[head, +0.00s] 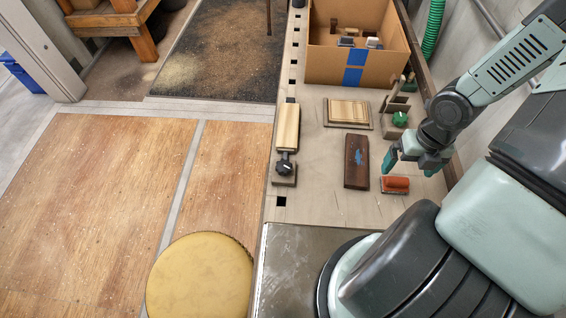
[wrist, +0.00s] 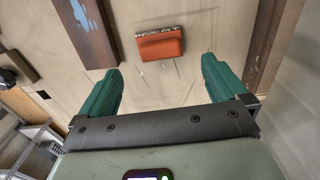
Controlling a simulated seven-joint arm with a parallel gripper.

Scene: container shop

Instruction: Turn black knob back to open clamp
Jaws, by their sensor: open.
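The black knob (head: 284,168) sits on a small clamp block (head: 284,180) at the left edge of the bench in the head view. A light wooden piece (head: 287,128) lies directly behind the knob, in line with it; whether it is pressed tight cannot be told. A dark knob-like shape (wrist: 8,77) shows at the left edge of the wrist view, partly cut off. My gripper (head: 411,166) is open and empty above the right side of the bench, far from the black knob. Its green fingers (wrist: 160,88) are spread apart in the wrist view.
An orange-red block (head: 395,184) lies below my gripper. A dark board with a blue mark (head: 356,162) lies between the gripper and knob. A green knob (head: 400,118) stands on another fixture behind. A framed wooden panel (head: 348,112) and cardboard box (head: 355,68) are further back.

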